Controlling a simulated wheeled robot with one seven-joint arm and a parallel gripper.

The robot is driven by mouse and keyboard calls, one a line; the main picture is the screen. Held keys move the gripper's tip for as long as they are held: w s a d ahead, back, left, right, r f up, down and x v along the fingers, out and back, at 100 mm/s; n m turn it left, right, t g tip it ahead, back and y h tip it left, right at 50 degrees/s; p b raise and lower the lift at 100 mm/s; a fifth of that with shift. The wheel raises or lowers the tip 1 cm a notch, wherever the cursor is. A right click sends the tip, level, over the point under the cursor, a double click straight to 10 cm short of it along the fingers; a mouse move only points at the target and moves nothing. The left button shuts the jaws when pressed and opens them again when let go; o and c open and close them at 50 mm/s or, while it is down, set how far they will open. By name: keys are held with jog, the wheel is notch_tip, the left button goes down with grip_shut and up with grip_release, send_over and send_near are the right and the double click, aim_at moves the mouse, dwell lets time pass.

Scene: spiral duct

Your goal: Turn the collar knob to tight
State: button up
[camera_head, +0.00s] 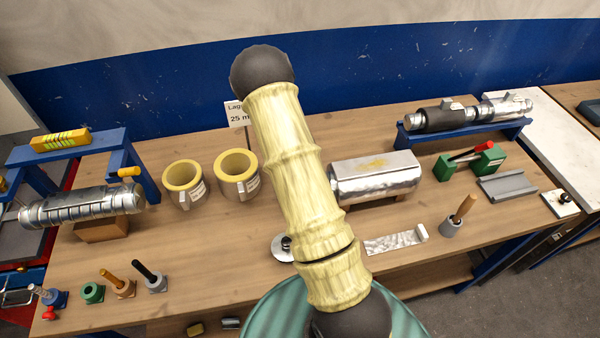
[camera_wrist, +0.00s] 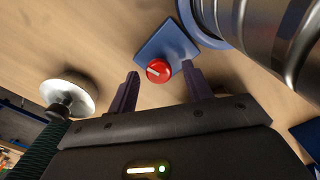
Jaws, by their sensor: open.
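The red collar knob (camera_wrist: 158,70) is round with a pale pointer line. It sits on a blue plate (camera_wrist: 168,46) beside a shiny ribbed metal duct (camera_wrist: 262,38) in the wrist view. The pointer lies roughly across the picture; no tight mark is readable. My gripper (camera_wrist: 161,73) is open, with one dark finger on each side of the knob in the picture. I cannot tell whether either finger touches it. In the head view my pale yellow arm fills the middle, and I cannot make out the gripper or the knob there.
A silver disc with a dark knob (camera_wrist: 68,94) lies left of my gripper. On the wooden bench (camera_head: 205,260) are two yellow-lined sleeves (camera_head: 183,184), a silver-clad cylinder (camera_head: 375,178) and a wooden-handled tool (camera_head: 459,214). A spiral duct (camera_head: 80,207) rests at the left.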

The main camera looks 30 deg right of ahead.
notch_tip(320, 180, up, 16)
jog(key=shift+r+b, duration=0.25)
jog(key=shift+b, duration=0.1)
dwell(0.5)
jog(key=s+a+r+n+t, duration=0.1)
jog(key=s+a+n, duration=0.5)
jog(key=n, duration=0.8)
jog(key=s+a+r+n+t, duration=0.1)
jog(key=s+a+r+n, duration=0.2)
jog(key=n, duration=1)
jog(key=s+a, duration=0.3)
jog(key=a, duration=0.1)
jog(key=shift+s+a+r+n+t, duration=0.3)
jog(key=shift+s+a+n, duration=0.05)
jog(key=shift+a+n, duration=0.05)
